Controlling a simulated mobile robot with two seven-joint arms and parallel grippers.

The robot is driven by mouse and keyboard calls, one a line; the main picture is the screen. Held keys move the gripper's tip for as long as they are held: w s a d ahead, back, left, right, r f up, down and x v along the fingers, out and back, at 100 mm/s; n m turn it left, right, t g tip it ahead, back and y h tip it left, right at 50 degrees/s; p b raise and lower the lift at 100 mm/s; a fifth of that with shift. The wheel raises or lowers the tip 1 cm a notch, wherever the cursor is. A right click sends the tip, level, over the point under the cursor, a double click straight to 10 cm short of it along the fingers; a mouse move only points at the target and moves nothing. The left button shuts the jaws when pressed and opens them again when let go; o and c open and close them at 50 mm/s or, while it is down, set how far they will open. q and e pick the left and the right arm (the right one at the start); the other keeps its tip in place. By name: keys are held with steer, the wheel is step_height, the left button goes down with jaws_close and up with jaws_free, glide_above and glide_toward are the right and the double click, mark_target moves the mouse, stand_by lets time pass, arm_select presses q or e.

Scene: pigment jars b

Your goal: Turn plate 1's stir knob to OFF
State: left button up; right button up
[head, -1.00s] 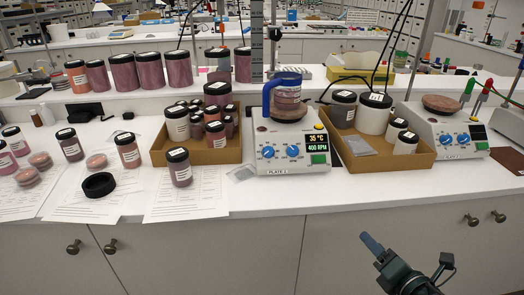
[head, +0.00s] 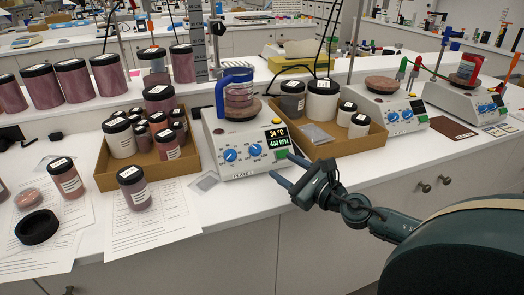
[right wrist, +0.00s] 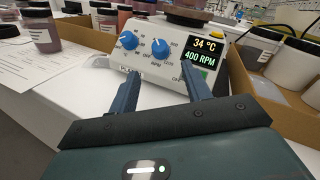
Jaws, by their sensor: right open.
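Plate 1 (head: 243,172) is a white hotplate with a left blue knob (head: 229,155) and a right blue knob (head: 255,150). Its display (head: 276,138) reads 34 °C and 400 RPM. My right gripper (head: 283,169) is open and empty, just in front of the panel's lower right. In the right wrist view its fingertips (right wrist: 158,77) point at the panel, apart from the right knob. My left gripper is not in view.
A blue-handled vessel (head: 238,92) with pink contents stands on plate 1. Cardboard trays of jars flank it, left (head: 150,168) and right (head: 345,142). Two more hotplates stand to the right (head: 390,108). A small clear sheet (head: 204,182) lies left of plate 1.

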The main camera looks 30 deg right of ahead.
mark_target(260, 152)
steer(key=w, duration=0.2)
steer(key=w+p, duration=0.1)
steer(key=w, duration=0.1)
steer(key=w+a, duration=0.1)
steer(key=w, duration=0.1)
steer(key=shift+w+r+p, duration=0.15)
steer(key=shift+w+p, duration=0.2)
steer(key=shift+w, duration=0.05)
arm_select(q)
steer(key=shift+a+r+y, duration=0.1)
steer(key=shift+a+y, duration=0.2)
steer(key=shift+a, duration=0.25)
arm_select(e)
steer(key=shift+w+a, duration=0.2)
steer(key=shift+w, duration=0.75)
steer(key=c, duration=1)
steer(key=shift+f, duration=0.2)
